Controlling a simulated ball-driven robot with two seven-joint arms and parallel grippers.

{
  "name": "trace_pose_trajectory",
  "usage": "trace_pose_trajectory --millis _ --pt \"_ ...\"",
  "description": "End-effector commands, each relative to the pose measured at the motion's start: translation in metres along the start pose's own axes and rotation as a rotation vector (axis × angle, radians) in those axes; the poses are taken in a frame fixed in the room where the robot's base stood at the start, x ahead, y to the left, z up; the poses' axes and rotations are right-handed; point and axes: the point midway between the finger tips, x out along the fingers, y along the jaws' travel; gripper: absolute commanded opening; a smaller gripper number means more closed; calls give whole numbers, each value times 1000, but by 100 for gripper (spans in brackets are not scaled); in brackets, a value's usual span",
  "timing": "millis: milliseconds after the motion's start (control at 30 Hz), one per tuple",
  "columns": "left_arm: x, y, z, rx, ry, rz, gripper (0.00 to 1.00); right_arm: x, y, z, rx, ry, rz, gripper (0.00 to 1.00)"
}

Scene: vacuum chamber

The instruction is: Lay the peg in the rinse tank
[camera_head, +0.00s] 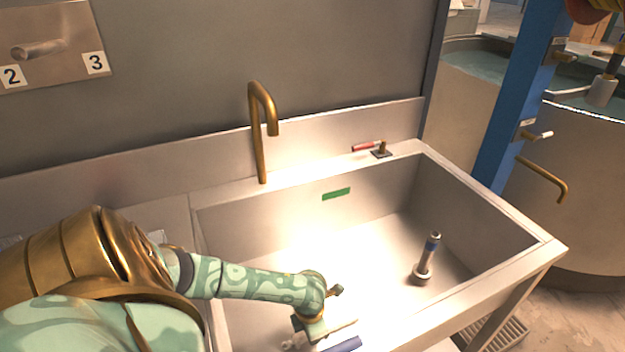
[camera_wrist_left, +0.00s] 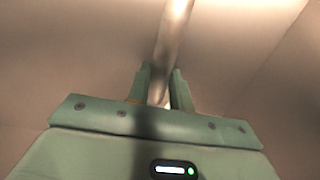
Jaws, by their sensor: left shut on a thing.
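The rinse tank (camera_head: 500,262) is a rectangular metal basin below the brass tap. My left arm reaches over its left side, with my left gripper (camera_head: 318,328) low over the near part of the basin. In the left wrist view my left gripper (camera_wrist_left: 160,78) is shut on the peg (camera_wrist_left: 173,30), a smooth silvery rod that runs away from between the fingers. A bluish cylinder end (camera_head: 342,345) shows by the gripper in the head view; I cannot tell whether it is part of the peg. Whether the peg touches the basin floor is unclear. My right gripper is out of view.
An upright standpipe (camera_head: 427,258) with a dark band stands on the basin floor at the right. The brass tap (camera_head: 259,130) rises behind the basin. A red-handled valve (camera_head: 368,147) sits on the back rim. The middle of the basin floor is clear and brightly lit.

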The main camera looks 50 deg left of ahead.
Motion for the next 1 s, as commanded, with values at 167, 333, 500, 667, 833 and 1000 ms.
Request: trace_pose_trajectory --millis 167,333,500,667,833,1000 --pt "0 0 0 0 0 0 0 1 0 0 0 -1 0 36" --pt "1 0 0 1 0 0 43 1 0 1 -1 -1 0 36" --pt "1 0 0 1 0 0 43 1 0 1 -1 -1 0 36" --pt "-7 0 1 1 -2 1 43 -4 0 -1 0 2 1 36" --pt "-42 1 1 4 -5 3 43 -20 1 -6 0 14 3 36" --pt "-84 1 1 3 -4 3 43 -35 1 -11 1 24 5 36"
